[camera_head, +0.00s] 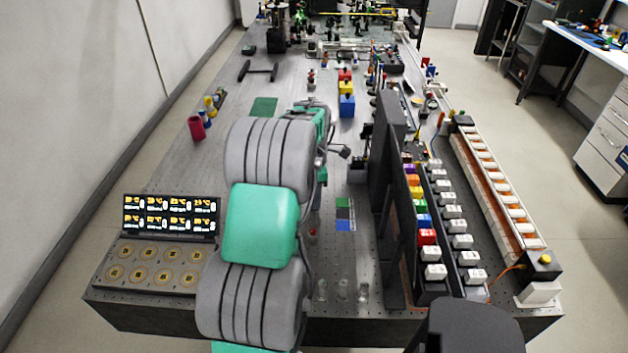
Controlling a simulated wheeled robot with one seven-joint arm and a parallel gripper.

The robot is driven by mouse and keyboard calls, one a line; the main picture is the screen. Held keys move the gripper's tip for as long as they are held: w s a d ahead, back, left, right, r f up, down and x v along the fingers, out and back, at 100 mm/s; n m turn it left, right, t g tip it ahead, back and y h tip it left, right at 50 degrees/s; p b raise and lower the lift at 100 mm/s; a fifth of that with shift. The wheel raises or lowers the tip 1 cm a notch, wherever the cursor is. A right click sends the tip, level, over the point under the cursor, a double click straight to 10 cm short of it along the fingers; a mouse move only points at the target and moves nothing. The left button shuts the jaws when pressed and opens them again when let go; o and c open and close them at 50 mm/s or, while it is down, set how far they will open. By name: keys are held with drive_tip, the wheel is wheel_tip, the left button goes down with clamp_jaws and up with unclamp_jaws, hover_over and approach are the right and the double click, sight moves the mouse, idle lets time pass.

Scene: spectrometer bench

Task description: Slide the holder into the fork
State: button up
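My grey and teal arm reaches up the middle of the bench in the head view. Its far end is beside the right edge of my upper arm link, where a small dark part (340,152) sticks out to the right. This may be my gripper; its fingers are too small and too hidden to tell open from shut, or whether they hold anything. I cannot pick out the holder for certain. A dark H-shaped piece with two prongs (258,71) lies at the far left of the bench; I cannot tell whether it is the fork.
A tall black panel (388,190) stands right of my arm, beside rows of coloured and white blocks (427,237). A display panel (170,216) stands at front left. Red, yellow and blue blocks (347,105) stand beyond my arm. The left bench strip is mostly clear.

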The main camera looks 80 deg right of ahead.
drive_tip(key=shift+f, duration=1.1)
clamp_jaws()
